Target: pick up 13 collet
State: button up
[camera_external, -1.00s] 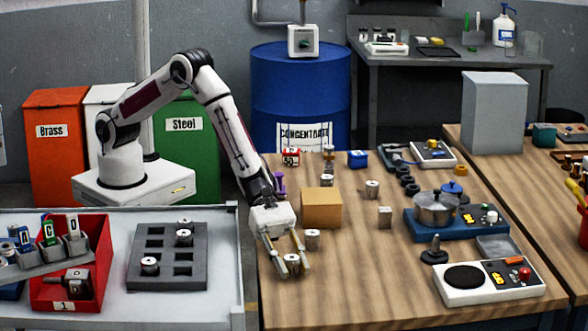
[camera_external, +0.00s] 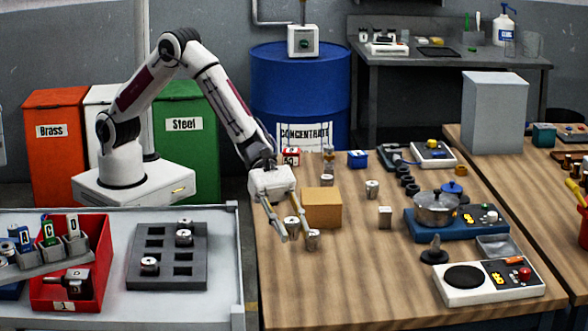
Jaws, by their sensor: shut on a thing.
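My gripper (camera_external: 295,234) is over the near left part of the wooden table, shut on a small silver collet (camera_external: 292,226). The collet sits between the fingers and appears raised off the tabletop. Its markings are too small to read, so I cannot tell its number. Another silver collet (camera_external: 312,240) stands upright on the table just right of the fingers, partly overlapped by the right finger. A third one (camera_external: 372,188) stands further back to the right.
A cardboard-coloured box (camera_external: 322,209) stands right behind my gripper. A grey slotted tray (camera_external: 155,243) on the left bench holds several collets and has empty pockets. A red bin (camera_external: 97,292) sits left of it. The table's near middle is clear.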

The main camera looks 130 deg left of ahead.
jog(key=shift+r, duration=0.4)
jog(key=shift+d, duration=0.1)
